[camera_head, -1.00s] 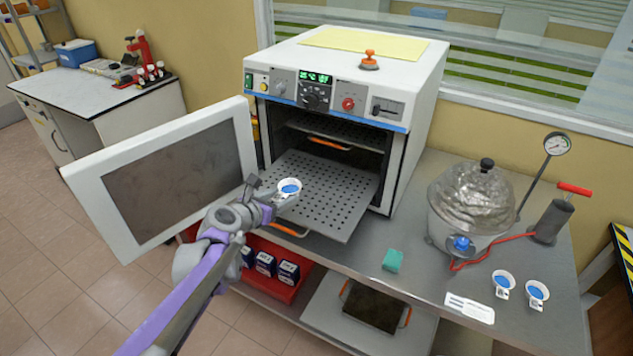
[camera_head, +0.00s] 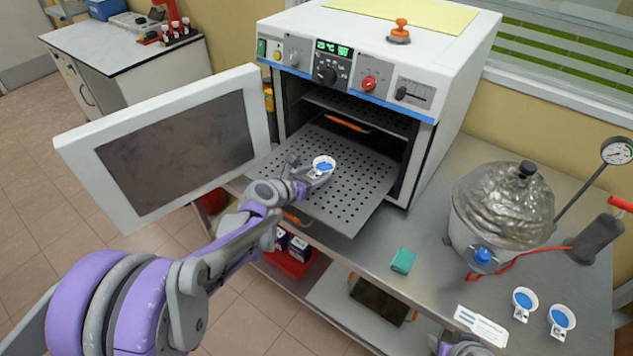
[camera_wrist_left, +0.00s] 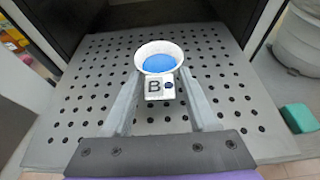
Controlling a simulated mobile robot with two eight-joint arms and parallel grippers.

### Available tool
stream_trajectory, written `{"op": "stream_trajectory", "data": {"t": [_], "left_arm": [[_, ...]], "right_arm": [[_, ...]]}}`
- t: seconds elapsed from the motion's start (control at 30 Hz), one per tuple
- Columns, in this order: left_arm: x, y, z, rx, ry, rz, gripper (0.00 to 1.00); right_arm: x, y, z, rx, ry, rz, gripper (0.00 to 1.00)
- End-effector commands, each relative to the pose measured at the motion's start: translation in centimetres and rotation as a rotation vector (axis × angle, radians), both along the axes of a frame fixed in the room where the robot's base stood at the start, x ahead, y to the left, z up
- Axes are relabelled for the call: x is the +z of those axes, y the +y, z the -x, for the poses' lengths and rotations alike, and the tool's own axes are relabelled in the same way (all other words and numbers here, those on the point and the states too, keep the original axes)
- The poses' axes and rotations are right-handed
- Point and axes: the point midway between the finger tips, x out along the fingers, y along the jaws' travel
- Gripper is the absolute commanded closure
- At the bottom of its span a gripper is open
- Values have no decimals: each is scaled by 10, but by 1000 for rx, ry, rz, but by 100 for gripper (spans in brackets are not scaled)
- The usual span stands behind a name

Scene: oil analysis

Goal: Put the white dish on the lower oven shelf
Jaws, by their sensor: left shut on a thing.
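A white dish (camera_head: 323,163) with blue contents is held in my left gripper (camera_head: 318,177). In the left wrist view the dish (camera_wrist_left: 159,58) sits between the two fingers, and its tab reads "B". The gripper is shut on this tab. The dish is over the perforated lower oven shelf (camera_head: 345,210), which is pulled out of the open oven (camera_head: 440,140). I cannot tell whether the dish touches the shelf. The upper shelf (camera_head: 365,112) is inside the oven. A small part of what seems my right arm shows at the bottom edge; its gripper cannot be made out.
The oven door (camera_head: 165,150) stands open at the left. Two more white dishes with blue contents (camera_head: 524,300) (camera_head: 562,318) stand on the bench at the right, near a foil-covered pot (camera_head: 505,205). A green block (camera_head: 403,261) lies right of the shelf.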

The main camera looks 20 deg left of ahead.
Motion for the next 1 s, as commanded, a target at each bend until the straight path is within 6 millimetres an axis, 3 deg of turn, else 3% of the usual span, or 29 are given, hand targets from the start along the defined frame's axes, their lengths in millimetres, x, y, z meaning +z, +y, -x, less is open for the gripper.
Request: {"op": "stream_trajectory", "data": {"t": [0.23,0.67,0.7,0.87,1.0], "left_arm": [[-33,0,0,0,0,0,95],[-40,0,0,0,1,0,96],[-40,0,0,-1,0,0,39],[-39,0,0,0,0,0,10],[-39,0,0,0,0,0,9]], "right_arm": [[-3,0,1,0,2,0,50],[-8,0,3,0,5,0,50],[-8,0,3,0,5,0,50],[-7,0,2,0,4,0,50],[-7,0,2,0,4,0,50]]}}
